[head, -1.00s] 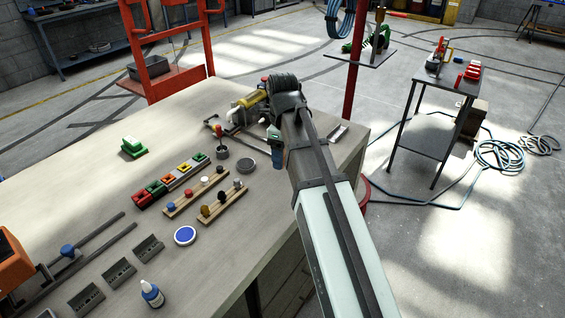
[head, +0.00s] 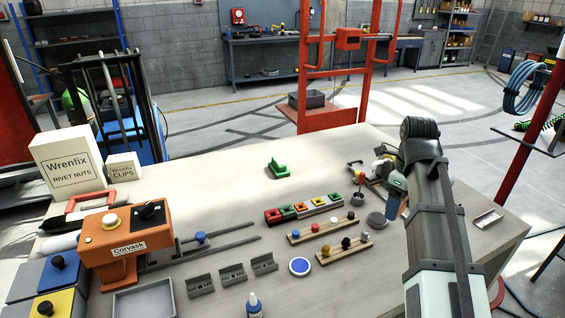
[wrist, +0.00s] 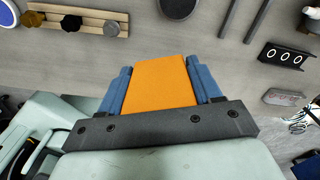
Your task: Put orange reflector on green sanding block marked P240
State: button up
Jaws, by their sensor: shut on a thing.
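My gripper (wrist: 157,66) is shut on the orange reflector (wrist: 160,88), a flat-faced orange piece between its blue fingers in the wrist view. In the head view my gripper (head: 396,188) is at the right part of the bench, and the reflector is hidden there. A green stepped block (head: 278,168) sits alone at the middle back of the bench, left of my gripper. Green pieces also show in the row of coloured blocks, one near its left end (head: 287,212) and one at its right end (head: 335,199). No P240 mark is readable on any of them.
Two wooden racks with knobs (head: 345,248), a blue disc (head: 299,266) and dark brackets (head: 231,275) lie on the bench. An orange Corvask machine (head: 125,245) stands at the left. A dark cup (head: 357,198) is near my gripper. The bench around the green stepped block is clear.

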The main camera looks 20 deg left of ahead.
jog(key=w+a+n, duration=0.2)
jog(key=a, duration=1)
notch_tip(320, 180, up, 5)
jog(key=n, duration=0.3)
send_over(279, 160)
jog(key=shift+s+f, duration=0.1)
jog(key=shift+f, duration=4.6)
jog(key=shift+f, duration=0.1)
jog(key=o, duration=1.1)
notch_tip(279, 160, up, 12)
jog(key=shift+r, duration=0.1)
